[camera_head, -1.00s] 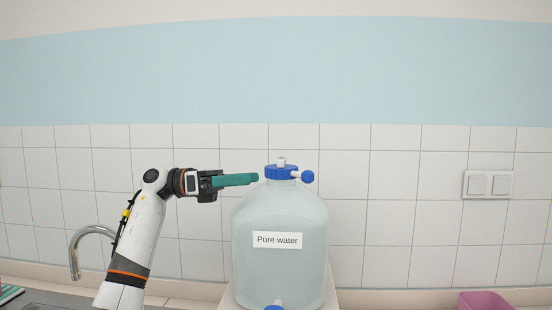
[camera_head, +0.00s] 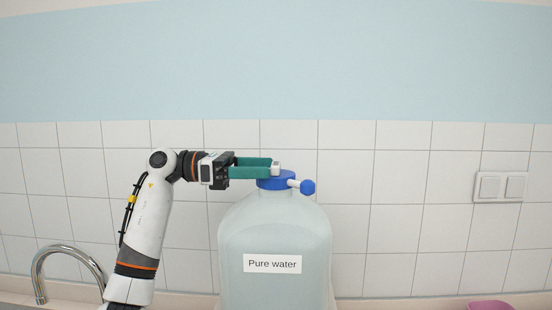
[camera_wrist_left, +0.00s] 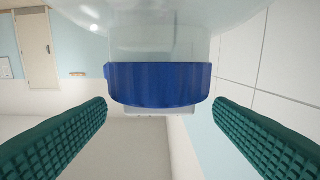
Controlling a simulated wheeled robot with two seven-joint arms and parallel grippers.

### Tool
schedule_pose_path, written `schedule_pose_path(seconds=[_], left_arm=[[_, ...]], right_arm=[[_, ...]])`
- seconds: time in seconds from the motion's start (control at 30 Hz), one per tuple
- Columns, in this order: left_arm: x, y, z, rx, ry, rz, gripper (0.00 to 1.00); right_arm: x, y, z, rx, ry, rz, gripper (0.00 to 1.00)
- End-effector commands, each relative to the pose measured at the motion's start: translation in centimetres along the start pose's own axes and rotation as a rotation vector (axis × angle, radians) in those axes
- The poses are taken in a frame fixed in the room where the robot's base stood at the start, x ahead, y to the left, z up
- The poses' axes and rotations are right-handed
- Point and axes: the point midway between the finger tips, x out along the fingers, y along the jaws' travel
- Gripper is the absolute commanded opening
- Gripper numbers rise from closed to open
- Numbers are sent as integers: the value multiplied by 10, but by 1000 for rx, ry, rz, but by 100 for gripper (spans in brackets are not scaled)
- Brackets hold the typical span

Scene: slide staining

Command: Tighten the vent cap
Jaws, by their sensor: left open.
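A large clear bottle (camera_head: 275,235) labelled "Pure water" carries a blue ridged cap (camera_head: 276,184). A small white piece (camera_head: 276,168) sits on top of the cap, and a blue knob (camera_head: 308,187) sticks out to its right on a white stem. I cannot tell for sure which part is the vent cap. My left gripper (camera_head: 271,169) is open, with its green fingers reaching the top of the bottle from the left. In the left wrist view, the blue cap (camera_wrist_left: 157,84) and the white piece (camera_wrist_left: 165,113) appear between the open fingers (camera_wrist_left: 161,107), touching neither.
A curved metal tap (camera_head: 68,250) stands at lower left. A pink container (camera_head: 491,304) shows at the lower right edge. White tiles and a wall switch (camera_head: 502,187) are behind. The space right of the bottle is clear.

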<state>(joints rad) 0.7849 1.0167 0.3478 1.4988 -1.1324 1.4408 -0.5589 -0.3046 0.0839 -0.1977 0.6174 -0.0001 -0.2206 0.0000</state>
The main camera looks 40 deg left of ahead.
Motion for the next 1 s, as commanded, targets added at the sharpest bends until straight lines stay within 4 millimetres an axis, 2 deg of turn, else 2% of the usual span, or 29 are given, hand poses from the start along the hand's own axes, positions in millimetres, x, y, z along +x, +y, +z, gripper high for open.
schedule_pose_path(seconds=[0.03, 0.1, 0.23, 0.63, 1.0], left_arm=[[10, 1, -4, -1, 1, 4, 76], [20, 1, -3, 0, 1, 3, 76], [33, 0, -2, -1, 0, 2, 76], [40, 0, 0, 0, 0, 0, 75], [39, 0, 0, 0, 0, 0, 14]], right_arm=[[-8, 0, 1, 0, -1, 0, 36], [-12, 0, 2, 0, -2, 0, 36], [-17, 0, 4, 0, -4, 0, 36], [-17, 3, 7, -1, -9, 4, 36], [-17, 6, 9, 0, -11, 8, 36]])
